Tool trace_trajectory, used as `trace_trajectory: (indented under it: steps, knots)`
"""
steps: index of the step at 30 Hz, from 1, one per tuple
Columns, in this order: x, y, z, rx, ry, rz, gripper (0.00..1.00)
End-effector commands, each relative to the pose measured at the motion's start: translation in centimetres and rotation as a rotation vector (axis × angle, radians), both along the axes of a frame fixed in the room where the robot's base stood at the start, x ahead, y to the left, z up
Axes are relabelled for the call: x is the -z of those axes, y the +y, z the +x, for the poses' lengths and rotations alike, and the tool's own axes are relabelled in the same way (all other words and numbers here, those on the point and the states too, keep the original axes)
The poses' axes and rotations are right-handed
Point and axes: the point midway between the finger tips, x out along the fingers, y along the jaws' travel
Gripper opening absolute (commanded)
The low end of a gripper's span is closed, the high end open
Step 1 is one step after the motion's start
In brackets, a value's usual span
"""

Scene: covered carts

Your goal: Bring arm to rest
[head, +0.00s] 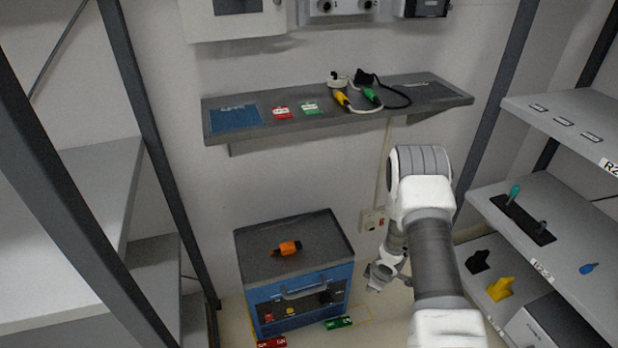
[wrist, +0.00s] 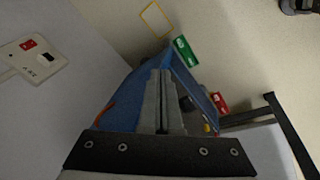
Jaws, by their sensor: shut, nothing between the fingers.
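My arm reaches down from the lower right of the head view, and my gripper (head: 380,276) hangs low to the right of the blue cart. In the wrist view my gripper (wrist: 164,82) has its two fingers together with nothing between them. The blue cart (head: 320,273) stands on the floor against the back wall, with a dark top. It also shows behind the fingers in the wrist view (wrist: 105,95). An orange and black tool (head: 287,248) lies on the cart's top.
A grey wall shelf (head: 245,131) holds cables, a blue mat and tags. Shelving stands at left (head: 95,190) and at right (head: 560,205), with small tools on the right one. Red (head: 271,342) and green (head: 339,323) tags lie on the floor.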

Motion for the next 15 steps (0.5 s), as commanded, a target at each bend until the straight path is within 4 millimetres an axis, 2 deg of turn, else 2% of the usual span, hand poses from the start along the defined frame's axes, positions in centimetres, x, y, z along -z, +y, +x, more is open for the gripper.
trace_trajectory:
  steps: [1,7,11,15]
  knots:
    - [-2.7,-0.4,1.3,0.034,-0.025,-0.016,0.0]
    - [-12.0,-1.8,3.8,0.186,-0.093,-0.063,0.0]
    - [-18.0,-2.4,4.3,0.285,-0.132,-0.079,0.0]
    - [-24.1,-2.9,3.8,0.392,-0.167,-0.083,0.0]
